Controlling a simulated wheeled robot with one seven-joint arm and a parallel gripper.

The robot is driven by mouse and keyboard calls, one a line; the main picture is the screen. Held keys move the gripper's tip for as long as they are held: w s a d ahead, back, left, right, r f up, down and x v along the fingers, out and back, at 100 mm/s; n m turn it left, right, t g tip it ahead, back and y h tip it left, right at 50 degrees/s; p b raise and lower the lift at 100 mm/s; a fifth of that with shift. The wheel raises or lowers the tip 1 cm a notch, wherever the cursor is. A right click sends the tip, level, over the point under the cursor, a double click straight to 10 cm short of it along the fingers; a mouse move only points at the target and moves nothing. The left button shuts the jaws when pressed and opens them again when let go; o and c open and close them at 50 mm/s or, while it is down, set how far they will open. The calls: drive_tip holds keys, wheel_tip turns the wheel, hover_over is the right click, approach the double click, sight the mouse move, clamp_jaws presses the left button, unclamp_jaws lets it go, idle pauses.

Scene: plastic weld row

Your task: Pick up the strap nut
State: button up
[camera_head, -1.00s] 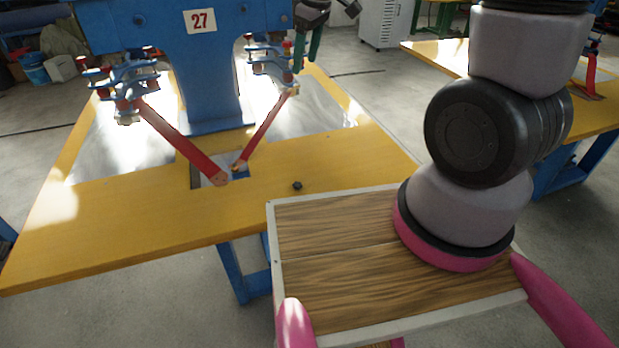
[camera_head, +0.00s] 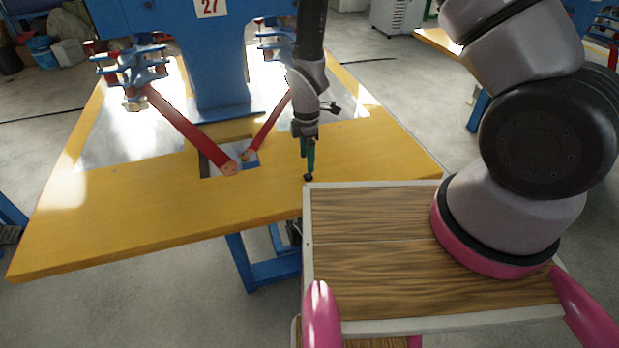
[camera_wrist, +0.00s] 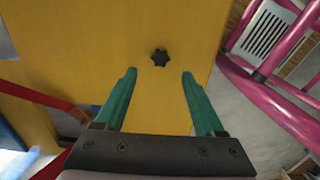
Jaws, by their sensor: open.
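The strap nut (camera_wrist: 160,57) is a small black star-shaped knob lying on the yellow tabletop (camera_head: 120,225). In the head view the nut (camera_head: 308,178) shows as a dark spot near the table's front edge, just under my fingertips. My gripper (camera_head: 309,172) points down over it with green fingers. In the wrist view my gripper (camera_wrist: 159,72) is open, one finger to each side. The nut lies between the two fingers' lines, slightly beyond the tips, and nothing is held. The exact height of the tips above the table is hard to tell.
A blue machine (camera_head: 215,65) marked 27 stands on the table, with red straps (camera_head: 185,128) reaching down to a square opening left of my gripper. My wood-topped base adjoins the table's front edge. The tabletop around the nut is clear.

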sight(308, 178)
drive_tip(key=shift+f, duration=3.2)
clamp_jaws()
